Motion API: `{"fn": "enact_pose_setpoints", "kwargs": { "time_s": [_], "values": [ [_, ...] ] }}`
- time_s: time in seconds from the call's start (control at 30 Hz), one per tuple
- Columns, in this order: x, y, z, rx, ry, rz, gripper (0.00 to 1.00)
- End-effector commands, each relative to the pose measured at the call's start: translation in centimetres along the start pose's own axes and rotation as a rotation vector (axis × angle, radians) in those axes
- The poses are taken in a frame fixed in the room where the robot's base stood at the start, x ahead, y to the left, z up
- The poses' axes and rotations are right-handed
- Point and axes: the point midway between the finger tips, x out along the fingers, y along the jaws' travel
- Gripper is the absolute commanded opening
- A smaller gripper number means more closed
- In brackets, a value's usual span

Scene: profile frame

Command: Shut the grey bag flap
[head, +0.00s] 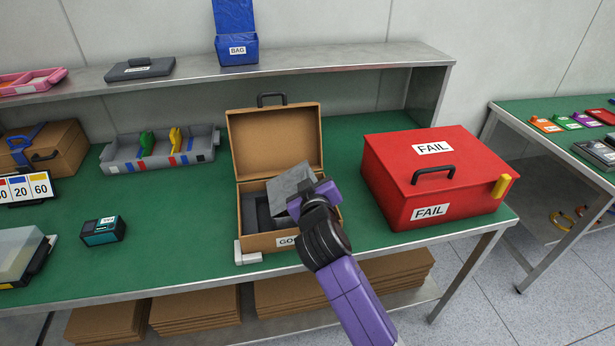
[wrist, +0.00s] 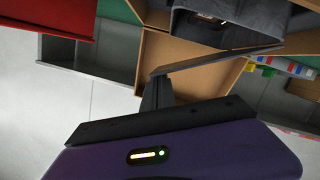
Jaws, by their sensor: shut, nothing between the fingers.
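The grey bag (head: 262,210) lies inside the open brown case (head: 275,140), whose lid stands up at the back. Its lighter grey flap (head: 290,187) is raised and tilted over the bag's right part. In the wrist view the dark bag (wrist: 225,28) is at the top, and the flap (wrist: 215,62) shows nearly edge-on as a thin slanted strip. My gripper (head: 313,193) is at the right side of the flap, over the case. Its closed fingers (wrist: 157,92) are empty, close to the flap's edge; I cannot tell whether they touch it.
A red FAIL case (head: 430,175) stands to the right of the brown case. A small white block (head: 247,252) is at the brown case's front left corner. A parts bin (head: 160,155) and a teal device (head: 104,230) are to the left. Green tabletop between them is clear.

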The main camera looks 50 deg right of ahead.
Motion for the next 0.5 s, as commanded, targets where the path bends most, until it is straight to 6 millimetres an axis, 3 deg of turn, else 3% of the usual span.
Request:
{"fn": "enact_pose_setpoints", "kwargs": {
  "time_s": [0.5],
  "values": [
    [1.2,-0.1,4.8,0.337,0.0,-0.084,0.0]
  ]
}}
